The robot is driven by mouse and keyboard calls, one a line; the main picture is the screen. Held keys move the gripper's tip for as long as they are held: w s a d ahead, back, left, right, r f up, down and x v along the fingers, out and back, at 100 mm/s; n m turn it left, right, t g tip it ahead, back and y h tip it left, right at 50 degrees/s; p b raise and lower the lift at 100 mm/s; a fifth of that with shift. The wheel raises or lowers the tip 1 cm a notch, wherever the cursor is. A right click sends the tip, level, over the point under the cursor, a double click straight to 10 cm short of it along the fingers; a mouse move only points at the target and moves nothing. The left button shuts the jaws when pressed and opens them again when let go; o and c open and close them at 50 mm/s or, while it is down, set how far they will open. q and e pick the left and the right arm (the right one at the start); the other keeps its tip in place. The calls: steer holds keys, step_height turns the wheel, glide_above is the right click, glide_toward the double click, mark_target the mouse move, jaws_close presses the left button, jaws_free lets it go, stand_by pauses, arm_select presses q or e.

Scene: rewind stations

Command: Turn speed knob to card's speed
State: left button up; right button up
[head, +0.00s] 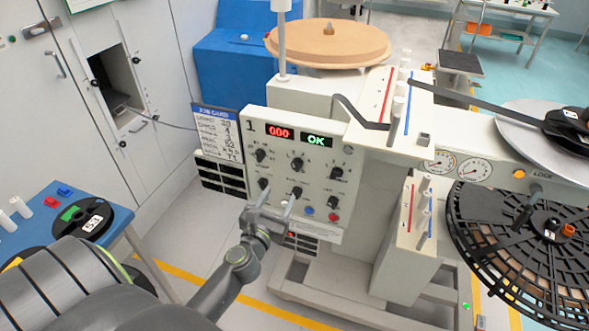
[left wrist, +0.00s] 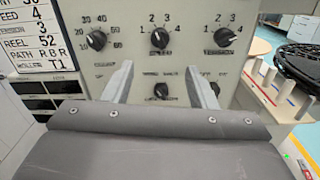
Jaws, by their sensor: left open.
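My right gripper is not in view.
A reel (head: 328,45) lies atop the machine, and a black slotted reel (head: 520,250) is at right. A blue table (head: 40,215) with spools stands at left. Black slots (head: 222,177) sit under the card. Yellow lines mark the open floor.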

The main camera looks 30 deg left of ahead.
mark_target(295, 168)
arm_select(q)
steer(key=x, duration=1.2)
steer(key=c, duration=1)
